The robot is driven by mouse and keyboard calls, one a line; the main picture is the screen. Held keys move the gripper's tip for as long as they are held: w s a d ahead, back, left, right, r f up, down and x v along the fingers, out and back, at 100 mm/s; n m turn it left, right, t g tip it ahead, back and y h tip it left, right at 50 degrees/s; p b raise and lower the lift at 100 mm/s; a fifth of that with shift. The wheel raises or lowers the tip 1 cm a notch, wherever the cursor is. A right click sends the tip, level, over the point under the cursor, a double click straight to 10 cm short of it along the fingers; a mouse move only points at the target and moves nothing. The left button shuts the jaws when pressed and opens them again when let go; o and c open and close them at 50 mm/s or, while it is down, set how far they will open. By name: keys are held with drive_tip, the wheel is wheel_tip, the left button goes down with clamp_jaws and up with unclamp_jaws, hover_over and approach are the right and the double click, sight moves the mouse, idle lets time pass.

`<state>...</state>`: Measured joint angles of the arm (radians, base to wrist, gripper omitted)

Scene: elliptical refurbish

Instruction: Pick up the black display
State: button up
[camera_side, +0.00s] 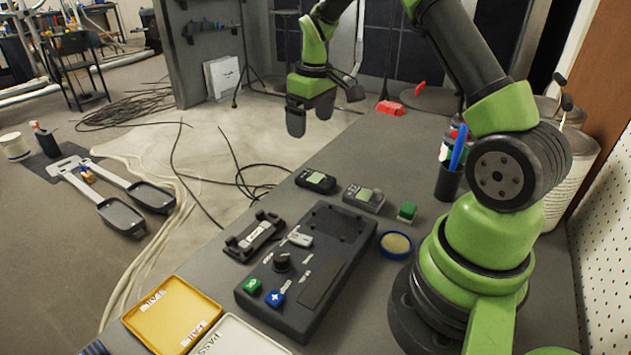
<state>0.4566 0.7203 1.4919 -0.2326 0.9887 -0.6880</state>
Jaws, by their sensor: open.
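The black display (316,180) is a small dark box with a pale green screen. It lies on the grey table near its far left edge. A similar grey display (363,197) lies just to its right, apart from it. My gripper (311,119) is open and empty, with its fingers pointing down. It hangs above and beyond the black display, well clear of it. Nothing hides the black display.
A large black console (312,265) with a knob and buttons lies in front of the displays. A black bracket (254,236) sits to its left. A small green block (407,211), a round tin (396,244) and a pen cup (449,181) stand to the right. Yellow (172,312) and white (240,338) trays lie in front.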

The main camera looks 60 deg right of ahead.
drive_tip(key=g, duration=0.1)
approach(315, 177)
drive_tip(key=f, duration=0.1)
drive_tip(key=s+f, duration=0.1)
drive_tip(key=f, duration=0.1)
drive_tip(key=shift+d+n, duration=0.15)
drive_tip(key=shift+n, duration=0.15)
drive_tip(key=shift+w+f, duration=0.25)
drive_tip(key=shift+f, duration=1.35)
drive_tip(key=shift+w+f, duration=0.2)
drive_tip(key=shift+f, duration=1.4)
drive_tip(key=shift+c, duration=0.2)
drive_tip(key=c, duration=1)
